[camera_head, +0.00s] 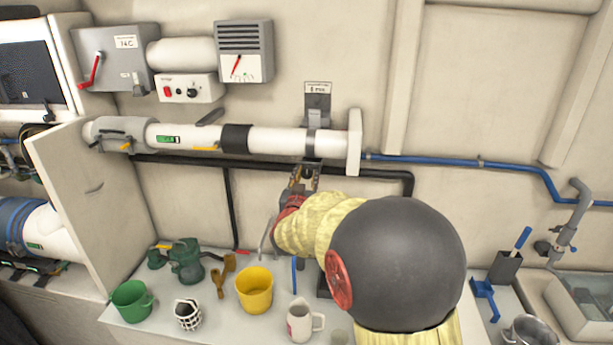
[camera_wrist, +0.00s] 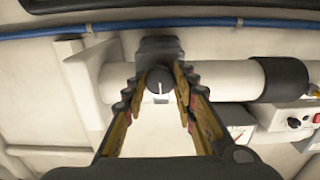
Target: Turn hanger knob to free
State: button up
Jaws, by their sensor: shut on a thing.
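The hanger (camera_head: 317,107) is a grey bracket with a label plate, strapped around a white pipe (camera_head: 275,140) on the wall. In the wrist view the hanger knob (camera_wrist: 160,80) is a dark round knob with a short white line, which stands upright in that picture. It sits on the dark hanger body (camera_wrist: 160,46). My gripper (camera_head: 305,171) is just under the pipe at the hanger. In the wrist view its two fingers (camera_wrist: 158,88) lie at either side of the knob and are shut on it. In the head view the knob is largely hidden by the fingers.
A pipe end flange (camera_head: 354,142) is right of the hanger. A blue pipe (camera_head: 460,163) and a black pipe (camera_head: 380,174) run along the wall. Below, the counter (camera_head: 215,318) holds a yellow cup (camera_head: 254,290), a green mug (camera_head: 131,300) and a white mug (camera_head: 300,322).

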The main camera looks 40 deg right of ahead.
jog(key=shift+f, duration=0.15)
jog(key=o, duration=1.2)
jog(key=shift+c, duration=0.2)
jog(key=v, duration=1.2)
